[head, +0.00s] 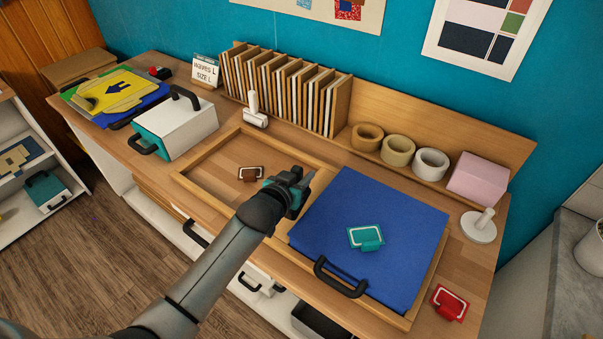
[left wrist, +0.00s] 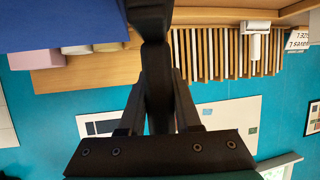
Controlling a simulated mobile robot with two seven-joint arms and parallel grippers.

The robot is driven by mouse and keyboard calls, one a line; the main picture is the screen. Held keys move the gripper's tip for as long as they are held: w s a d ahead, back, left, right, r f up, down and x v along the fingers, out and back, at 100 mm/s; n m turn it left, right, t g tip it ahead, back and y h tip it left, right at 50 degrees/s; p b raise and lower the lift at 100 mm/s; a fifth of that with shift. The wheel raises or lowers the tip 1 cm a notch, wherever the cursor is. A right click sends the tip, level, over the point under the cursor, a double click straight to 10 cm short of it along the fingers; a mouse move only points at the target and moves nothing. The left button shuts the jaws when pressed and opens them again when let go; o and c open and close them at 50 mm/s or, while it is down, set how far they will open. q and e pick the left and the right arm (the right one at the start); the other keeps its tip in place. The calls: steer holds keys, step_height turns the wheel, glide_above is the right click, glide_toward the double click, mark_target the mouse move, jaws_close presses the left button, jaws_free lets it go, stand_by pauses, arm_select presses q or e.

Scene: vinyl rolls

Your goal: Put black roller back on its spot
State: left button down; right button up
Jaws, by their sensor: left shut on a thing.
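In the left wrist view a black handle-like part runs between the fingers to a wider black end at the top edge. In the head view the gripper and arm mostly hide the roller. A white roller (head: 255,112) stands upright on the table in front of the wooden slotted rack (head: 340,95). My right gripper is out of view.
The blue panel (head: 400,208) bears a teal tool (head: 366,237). Tape rolls (head: 398,150), a pink block (head: 478,178) and a white round-based tool (head: 479,229) line the back right. A white case (head: 178,128) stands left.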

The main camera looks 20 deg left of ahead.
arm_select(q)
steer(key=shift+f, duration=0.1)
stand_by(0.5)
steer(key=shift+f, duration=0.35)
steer(key=shift+f+b, duration=0.1)
steer(key=shift+b, duration=0.2)
steer(key=shift+f+b, duration=0.35)
steer(key=shift+f, duration=0.25)
steer(key=shift+f, duration=0.1)
steer(key=shift+f+b, duration=0.35)
steer(key=shift+f, duration=0.2)
steer(key=shift+f, duration=0.15)
stand_by(0.5)
steer(key=c, duration=0.5)
jaws_free()
